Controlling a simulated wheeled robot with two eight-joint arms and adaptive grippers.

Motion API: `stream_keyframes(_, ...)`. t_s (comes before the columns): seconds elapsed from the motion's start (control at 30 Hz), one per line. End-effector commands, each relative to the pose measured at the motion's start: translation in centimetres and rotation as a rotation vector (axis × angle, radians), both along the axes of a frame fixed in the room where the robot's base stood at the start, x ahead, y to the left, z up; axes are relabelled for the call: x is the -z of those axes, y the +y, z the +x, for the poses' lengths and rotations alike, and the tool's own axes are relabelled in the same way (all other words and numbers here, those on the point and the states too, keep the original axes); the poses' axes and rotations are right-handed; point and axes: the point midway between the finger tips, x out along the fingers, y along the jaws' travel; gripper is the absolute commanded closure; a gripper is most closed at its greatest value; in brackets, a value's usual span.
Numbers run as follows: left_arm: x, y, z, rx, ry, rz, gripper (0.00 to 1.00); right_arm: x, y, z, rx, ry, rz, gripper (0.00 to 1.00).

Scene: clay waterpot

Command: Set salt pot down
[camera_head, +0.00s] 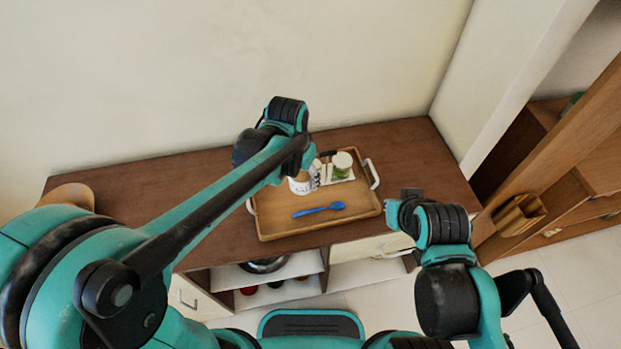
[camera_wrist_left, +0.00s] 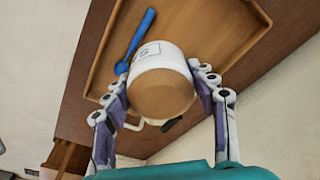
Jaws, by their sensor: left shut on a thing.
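The white salt pot (camera_head: 299,185) is at the tray's left part in the head view, partly hidden by my left arm. In the left wrist view the pot (camera_wrist_left: 160,62) has a small printed label and a round brown end facing the camera. My left gripper (camera_wrist_left: 160,85) is shut on it, one finger on each side. In the head view the left gripper (camera_head: 312,176) is mostly behind the arm. I cannot tell whether the pot touches the tray. My right gripper (camera_head: 408,200) is near the table's right front; its fingers are unclear.
The wooden tray (camera_head: 263,236) with white handles stands on the brown cabinet top (camera_head: 420,160). A blue spoon (camera_head: 319,210) lies in its front part. A white jar with green (camera_head: 342,164) stands at its back right. The tray's front right is bare.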

Motion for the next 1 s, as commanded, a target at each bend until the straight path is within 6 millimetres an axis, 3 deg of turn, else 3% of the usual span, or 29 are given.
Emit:
stream_keyframes(0.17, 1.3, 1.1, 0.8, 0.003, 0.0, 0.0, 0.8, 0.8, 0.0, 0.0, 0.0, 0.0, 0.0, 1.0)
stream_keyframes(0.4, 4.9, 5.7, 4.3, 0.001, 0.0, -0.001, 0.8, 2.7, 0.0, 0.0, 0.0, 0.0, 0.0, 1.0)
stream_keyframes(0.6, 6.7, 8.3, 6.3, 0.005, 0.0, 0.0, 0.8, 3.6, 0.0, 0.0, 0.0, 0.0, 0.0, 1.0)
stream_keyframes(0.77, 7.2, 8.8, 6.8, 0.006, 0.0, 0.0, 0.8, 3.8, 0.0, 0.0, 0.0, 0.0, 0.0, 1.0)
stream_keyframes(1.0, 10.7, 8.8, 6.7, 0.007, 0.0, 0.0, 0.8, 5.4, 0.0, 0.0, 0.0, 0.0, 0.0, 1.0)
